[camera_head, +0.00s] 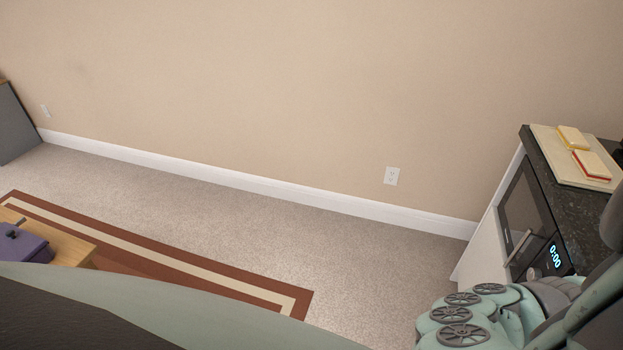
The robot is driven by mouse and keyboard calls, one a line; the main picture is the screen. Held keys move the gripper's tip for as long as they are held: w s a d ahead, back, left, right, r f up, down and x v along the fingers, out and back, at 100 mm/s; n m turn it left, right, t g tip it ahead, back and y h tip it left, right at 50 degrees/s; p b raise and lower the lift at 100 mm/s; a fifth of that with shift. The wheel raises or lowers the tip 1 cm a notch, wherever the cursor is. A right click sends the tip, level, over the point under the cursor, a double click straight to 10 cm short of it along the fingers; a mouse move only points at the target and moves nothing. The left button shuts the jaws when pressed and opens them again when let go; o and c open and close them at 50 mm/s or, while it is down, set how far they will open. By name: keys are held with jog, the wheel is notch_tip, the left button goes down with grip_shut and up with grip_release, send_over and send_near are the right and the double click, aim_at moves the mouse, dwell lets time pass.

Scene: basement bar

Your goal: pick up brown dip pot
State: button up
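I see no brown dip pot in the head view. Part of my arm's end, with what looks like the body of my gripper (472,317), shows at the bottom right. It is pale green with several dark spoked discs. Its fingertips cannot be made out, so I cannot tell whether it is open or shut, or whether it holds anything.
At right, a dark speckled counter (548,165) above an oven (528,215) bears a board (550,151) with two sandwich-like pieces (590,164). A wooden table (75,245) with a purple object (22,247) stands lower left. A striped rug (200,255) lies on open carpet.

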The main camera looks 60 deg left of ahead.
jog(key=shift+d, duration=0.1)
jog(key=c, duration=1.3)
